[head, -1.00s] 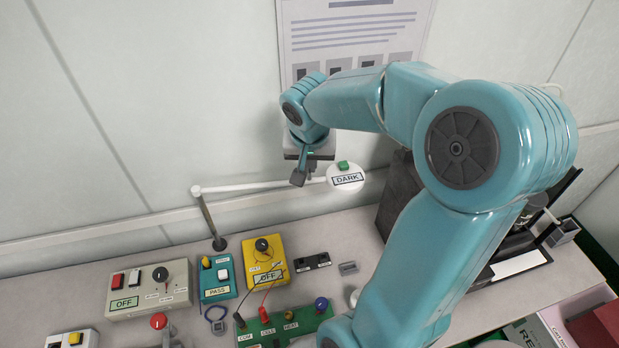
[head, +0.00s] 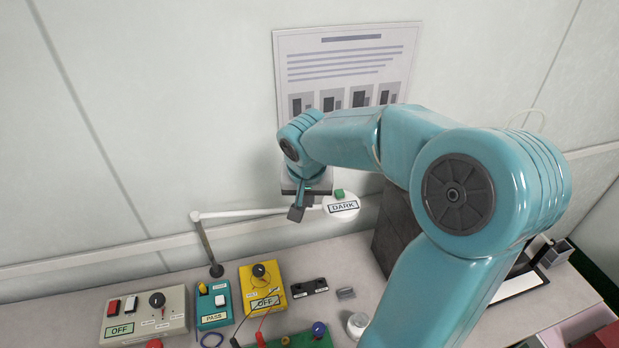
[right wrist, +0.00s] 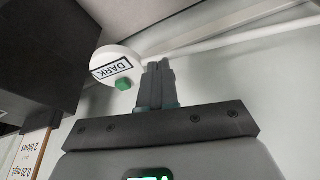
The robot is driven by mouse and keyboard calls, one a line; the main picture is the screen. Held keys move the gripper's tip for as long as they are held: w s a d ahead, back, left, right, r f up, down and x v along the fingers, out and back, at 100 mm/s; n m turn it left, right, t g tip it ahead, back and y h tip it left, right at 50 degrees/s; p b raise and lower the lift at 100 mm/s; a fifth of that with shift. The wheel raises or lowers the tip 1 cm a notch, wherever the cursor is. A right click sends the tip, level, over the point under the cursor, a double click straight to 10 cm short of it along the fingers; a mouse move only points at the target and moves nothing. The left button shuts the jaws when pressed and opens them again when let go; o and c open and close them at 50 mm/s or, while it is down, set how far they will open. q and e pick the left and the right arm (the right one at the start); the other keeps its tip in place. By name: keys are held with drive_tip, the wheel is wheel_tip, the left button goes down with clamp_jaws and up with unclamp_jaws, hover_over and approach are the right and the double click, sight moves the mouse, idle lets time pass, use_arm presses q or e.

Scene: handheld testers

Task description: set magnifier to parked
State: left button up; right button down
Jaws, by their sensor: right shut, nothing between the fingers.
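The magnifier is a white round head (head: 341,208) labelled DARK, with a green button (head: 339,194) on top. It sits at the end of a white arm (head: 255,213) that runs left to a grey post (head: 207,247) on the bench. My right gripper (head: 296,214) is shut and empty, close to the magnifier arm just left of the head. In the right wrist view the closed fingers (right wrist: 155,72) overlap the white arm beside the DARK head (right wrist: 116,64); I cannot tell whether they touch it. My left gripper is not in view.
A grey box labelled OFF (head: 146,315), a teal PASS tester (head: 214,306) and a yellow OFF tester (head: 262,290) stand below on the bench. A dark box (head: 397,230) stands right of the magnifier head. A poster (head: 347,75) hangs on the wall behind.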

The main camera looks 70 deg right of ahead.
drive_tip(key=v, duration=1)
drive_tip(key=shift+s+a+r, duration=0.15)
drive_tip(key=shift+s+a, duration=0.1)
